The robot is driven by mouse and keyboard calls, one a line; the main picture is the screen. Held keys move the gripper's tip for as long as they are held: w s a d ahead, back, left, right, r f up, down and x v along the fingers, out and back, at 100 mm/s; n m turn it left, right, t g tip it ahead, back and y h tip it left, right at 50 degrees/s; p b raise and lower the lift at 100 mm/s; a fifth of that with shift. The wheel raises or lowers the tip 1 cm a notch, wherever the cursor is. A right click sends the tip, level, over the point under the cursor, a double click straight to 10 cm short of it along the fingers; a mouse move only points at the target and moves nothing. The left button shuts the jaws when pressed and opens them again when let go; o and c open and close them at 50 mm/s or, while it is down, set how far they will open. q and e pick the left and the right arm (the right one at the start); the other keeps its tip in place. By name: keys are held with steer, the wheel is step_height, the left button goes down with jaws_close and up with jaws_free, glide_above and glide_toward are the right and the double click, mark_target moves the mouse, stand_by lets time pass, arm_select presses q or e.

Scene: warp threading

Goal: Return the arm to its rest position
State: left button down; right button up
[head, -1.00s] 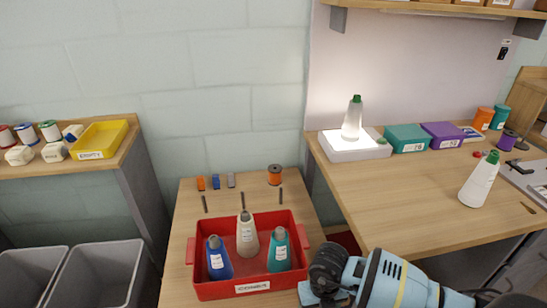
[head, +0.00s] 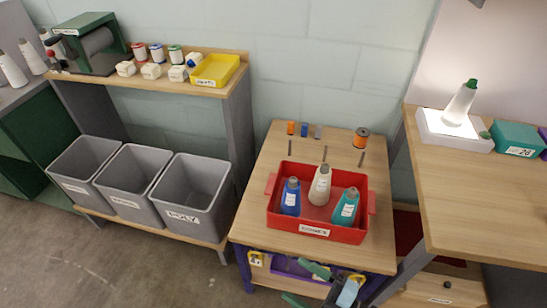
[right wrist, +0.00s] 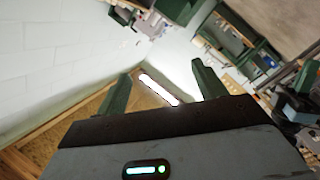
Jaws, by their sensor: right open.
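My right gripper (head: 302,284) shows at the bottom of the head view, in front of the small wooden table (head: 253,208). Its two green fingers are apart and nothing is between them. In the right wrist view the same gripper (right wrist: 162,74) has its fingers spread, with a wall and a bright light strip beyond them. Most of the right arm is out of the head view. My left gripper is not in view.
A red crate (head: 300,236) with blue, white and teal cones stands on the small table. Grey bins (head: 189,227) stand at the left under a shelf with a yellow tray (head: 216,84). A workbench (head: 480,215) is at the right. Floor is clear at lower left.

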steer(key=s+d+f+m+t+h+p, duration=0.2)
steer(key=s+d+f+m+t+h, duration=0.15)
steer(key=d+m+h, duration=0.8)
arm_select(q)
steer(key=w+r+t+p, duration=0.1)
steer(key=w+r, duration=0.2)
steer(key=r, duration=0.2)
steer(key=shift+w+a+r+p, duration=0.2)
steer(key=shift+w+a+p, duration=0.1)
steer(key=shift+p, duration=0.1)
arm_select(e)
steer(key=s+d+f+m+g, duration=0.1)
steer(key=s+f+m+g, duration=0.1)
steer(key=s, duration=0.4)
steer(key=s+d+f+m+g+h, duration=0.1)
steer(key=s+f+m+g, duration=0.1)
steer(key=s+f+m, duration=0.2)
steer(key=shift+s+d+m+g, duration=0.35)
steer(key=shift+s+m, duration=0.2)
steer(key=shift+s, duration=0.55)
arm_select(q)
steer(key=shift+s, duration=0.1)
arm_select(e)
steer(key=shift+f, duration=0.1)
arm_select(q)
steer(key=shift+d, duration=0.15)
